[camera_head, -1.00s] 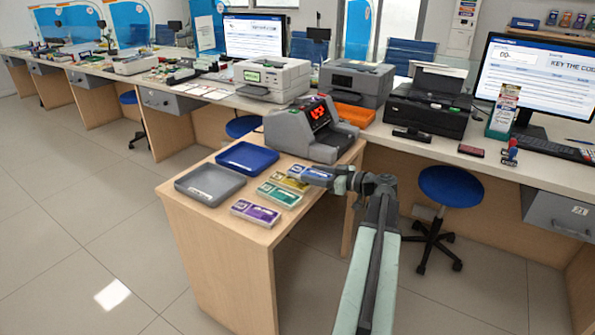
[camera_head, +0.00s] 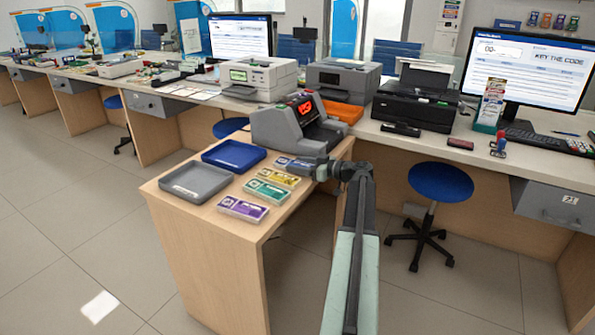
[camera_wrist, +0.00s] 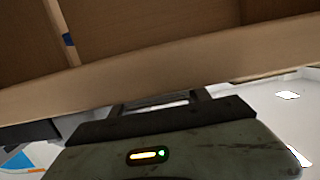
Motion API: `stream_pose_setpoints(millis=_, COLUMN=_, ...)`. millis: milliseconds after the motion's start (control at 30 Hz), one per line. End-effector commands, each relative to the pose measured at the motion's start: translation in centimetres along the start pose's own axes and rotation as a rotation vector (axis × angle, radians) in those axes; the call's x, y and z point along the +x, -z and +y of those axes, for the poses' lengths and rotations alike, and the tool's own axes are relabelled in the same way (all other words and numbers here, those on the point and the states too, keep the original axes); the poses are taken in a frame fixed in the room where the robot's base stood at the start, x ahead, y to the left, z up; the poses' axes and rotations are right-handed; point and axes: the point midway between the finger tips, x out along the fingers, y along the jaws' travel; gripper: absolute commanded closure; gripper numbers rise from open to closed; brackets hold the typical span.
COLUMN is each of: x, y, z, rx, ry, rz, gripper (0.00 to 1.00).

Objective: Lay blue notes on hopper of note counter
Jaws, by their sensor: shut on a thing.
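The blue notes (camera_head: 294,166) are a small flat bundle at the far right end of a row on the small wooden table. My gripper (camera_head: 314,171) comes in from the right and is shut on their right end. I cannot tell whether they still touch the table. The grey note counter (camera_head: 277,130) stands just behind them, with a red lit display; its hopper is not clearly made out from here. The wrist view shows my gripper (camera_wrist: 160,105) against a wooden edge; the notes cannot be made out there.
Yellow (camera_head: 279,178), green (camera_head: 266,191) and purple (camera_head: 242,208) note bundles lie in front of the blue ones. A blue tray (camera_head: 234,166) and a grey tray (camera_head: 195,194) lie to the left. A blue stool (camera_head: 440,182) stands right of my arm.

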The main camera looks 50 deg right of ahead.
Motion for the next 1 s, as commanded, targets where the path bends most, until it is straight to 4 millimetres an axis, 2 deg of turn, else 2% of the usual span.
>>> stream_pose_setpoints(millis=200, x=0.0, y=-0.3, z=0.0, rx=0.0, ry=0.0, rz=0.0, gripper=0.92)
stream_pose_setpoints(millis=233, x=0.0, y=-0.2, z=0.0, rx=0.0, ry=0.0, rz=0.0, gripper=0.4)
stream_pose_setpoints(millis=300, x=0.0, y=-0.1, z=0.0, rx=0.0, ry=-0.001, rz=0.0, gripper=0.24)
stream_pose_setpoints(millis=567, x=-0.1, y=-0.1, z=0.0, rx=0.0, ry=-0.001, rz=0.0, gripper=0.24)
stream_pose_setpoints(millis=667, x=-0.1, y=0.4, z=0.0, rx=0.0, ry=-0.001, rz=0.0, gripper=0.24)
stream_pose_setpoints(millis=767, x=-1.7, y=0.3, z=0.0, rx=0.001, ry=-0.003, rz=0.0, gripper=0.24)
stream_pose_setpoints(millis=1000, x=-7.8, y=0.3, z=0.0, rx=0.001, ry=-0.004, rz=0.0, gripper=0.24)
